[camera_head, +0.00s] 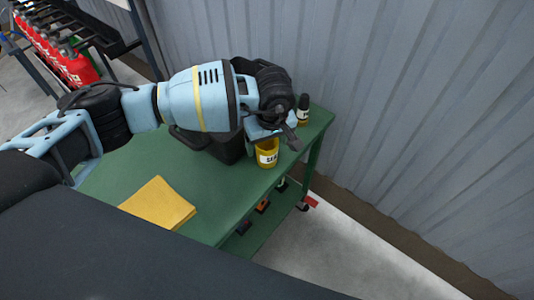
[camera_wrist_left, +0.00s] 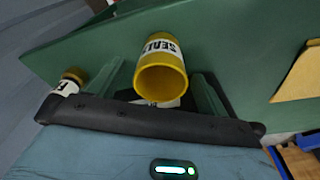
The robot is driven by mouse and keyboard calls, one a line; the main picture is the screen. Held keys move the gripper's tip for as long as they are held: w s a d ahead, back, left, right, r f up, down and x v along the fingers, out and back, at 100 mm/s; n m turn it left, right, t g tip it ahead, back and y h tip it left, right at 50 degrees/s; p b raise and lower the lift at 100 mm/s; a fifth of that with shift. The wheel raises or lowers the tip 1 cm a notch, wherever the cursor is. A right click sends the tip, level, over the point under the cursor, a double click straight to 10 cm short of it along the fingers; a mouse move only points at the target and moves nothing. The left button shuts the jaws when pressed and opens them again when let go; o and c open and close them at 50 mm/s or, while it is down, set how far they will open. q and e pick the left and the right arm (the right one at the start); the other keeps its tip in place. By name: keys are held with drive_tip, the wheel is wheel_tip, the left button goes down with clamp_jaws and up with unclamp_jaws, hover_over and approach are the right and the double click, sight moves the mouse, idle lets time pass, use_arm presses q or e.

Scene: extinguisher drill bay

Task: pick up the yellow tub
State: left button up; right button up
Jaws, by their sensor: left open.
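The yellow tub (camera_head: 267,155) stands on the green table near its right edge, with a white label on its side. It also shows in the left wrist view (camera_wrist_left: 162,75), its open round mouth facing the camera and its label reading "SEAL". My left gripper (camera_head: 284,134) is open and empty, just above and behind the tub in the head view. In the wrist view the two fingers reach to either side of the tub. Whether they touch it I cannot tell. My right gripper is not in view.
A small dark-capped bottle (camera_head: 303,110) stands behind the tub. A dark container (camera_head: 228,148) is partly hidden under my left arm. A yellow folded cloth (camera_head: 158,204) lies on the green table (camera_head: 215,195). A corrugated wall (camera_head: 420,110) rises close behind; red extinguishers (camera_head: 72,66) stand far left.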

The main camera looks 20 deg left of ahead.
sight(267, 148)
use_arm(q)
drive_tip(key=f, duration=0.4)
drive_tip(key=shift+w+a+f, duration=0.1)
drive_tip(key=shift+w+a, duration=0.15)
drive_tip(key=shift+a, duration=0.05)
drive_tip(key=c, duration=1.2)
drive_tip(key=shift+o, duration=0.2)
drive_tip(key=shift+r, duration=0.5)
drive_tip(key=r, duration=0.2)
drive_tip(key=shift+s+d+r, duration=0.15)
drive_tip(key=shift+s+r, duration=0.05)
drive_tip(key=shift+r, duration=0.2)
drive_tip(key=s+d+r, duration=0.1)
drive_tip(key=s+d, duration=0.6)
drive_tip(key=s, duration=0.6)
drive_tip(key=shift+s+r+b, duration=0.15)
drive_tip(key=shift+s+b, duration=0.2)
